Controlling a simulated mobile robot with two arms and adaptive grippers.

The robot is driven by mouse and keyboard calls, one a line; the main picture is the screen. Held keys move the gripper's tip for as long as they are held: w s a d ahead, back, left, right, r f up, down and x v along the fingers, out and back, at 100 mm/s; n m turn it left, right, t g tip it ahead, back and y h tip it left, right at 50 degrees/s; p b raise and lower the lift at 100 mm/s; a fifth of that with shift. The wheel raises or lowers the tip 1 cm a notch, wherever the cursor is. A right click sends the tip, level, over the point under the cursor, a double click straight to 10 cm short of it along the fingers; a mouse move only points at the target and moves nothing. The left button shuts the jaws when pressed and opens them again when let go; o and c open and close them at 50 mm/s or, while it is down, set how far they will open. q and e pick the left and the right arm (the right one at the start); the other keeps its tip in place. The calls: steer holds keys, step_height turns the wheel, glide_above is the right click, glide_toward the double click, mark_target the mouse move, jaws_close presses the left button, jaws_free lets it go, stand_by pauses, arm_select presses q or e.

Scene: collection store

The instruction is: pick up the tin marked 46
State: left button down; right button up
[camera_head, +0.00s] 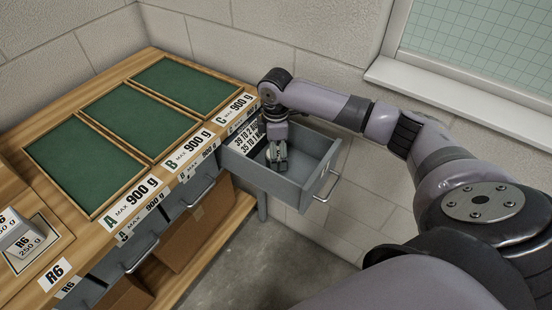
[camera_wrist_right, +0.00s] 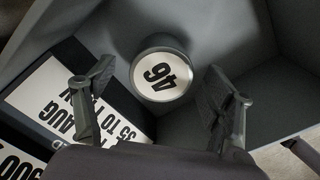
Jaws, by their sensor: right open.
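The tin marked 46 (camera_wrist_right: 160,72) is a small round tin with a white lid and black number. It stands inside the open grey drawer (camera_head: 295,192), which also shows in the right wrist view (camera_wrist_right: 245,30). My right gripper (camera_head: 277,158) points down into the drawer. In the right wrist view its two open fingers (camera_wrist_right: 160,85) appear on either side of the tin, with gaps between; nothing is held. I cannot tell the tin apart in the head view, where the gripper covers that spot. My left gripper is not in view.
A printed card (camera_wrist_right: 65,95) lies beside the tin, on the left in the wrist view. The drawer walls are close around the gripper. The wooden bench (camera_head: 160,65) with green trays (camera_head: 138,120) is at the left. A window sill (camera_head: 455,95) is behind my right arm.

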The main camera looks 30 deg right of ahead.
step_height(320, 180, down, 3)
steer(key=shift+s+r, duration=0.1)
steer(key=shift+r, duration=0.1)
steer(key=shift+f, duration=0.3)
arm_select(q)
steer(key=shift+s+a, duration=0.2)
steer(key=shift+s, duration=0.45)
arm_select(e)
steer(key=c, duration=1.3)
steer(key=shift+r, duration=0.1)
